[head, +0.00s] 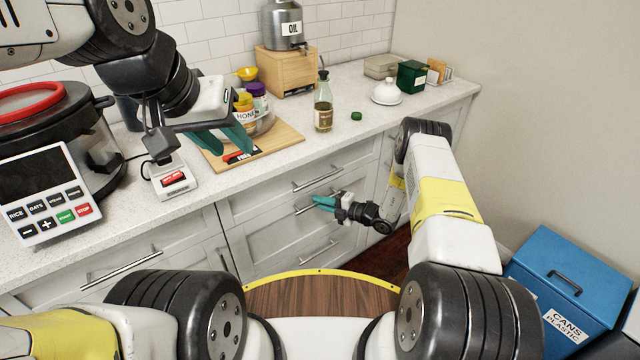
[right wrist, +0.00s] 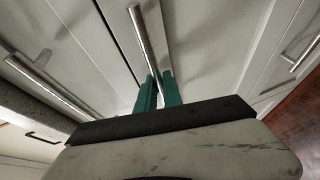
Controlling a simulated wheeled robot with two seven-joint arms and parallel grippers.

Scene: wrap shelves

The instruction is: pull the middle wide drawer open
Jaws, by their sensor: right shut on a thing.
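The middle wide drawer (head: 268,230) is a light grey front under the counter, with a metal bar handle (head: 301,210). My right gripper (head: 322,202) is shut on this handle; in the right wrist view its green fingers (right wrist: 158,92) close around the end of the bar that shows (right wrist: 145,40). The drawer front looks about flush with its neighbours; any small gap is hard to tell. My left gripper (head: 238,150) is open and empty above the wooden board on the counter, away from the drawers.
Another wide drawer handle (head: 318,178) is just above, and one is below (head: 318,252). The counter holds a cooker (head: 50,125), a glass bottle (head: 323,105), jars and an oil dispenser (head: 282,25). A blue bin (head: 570,285) stands on the right.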

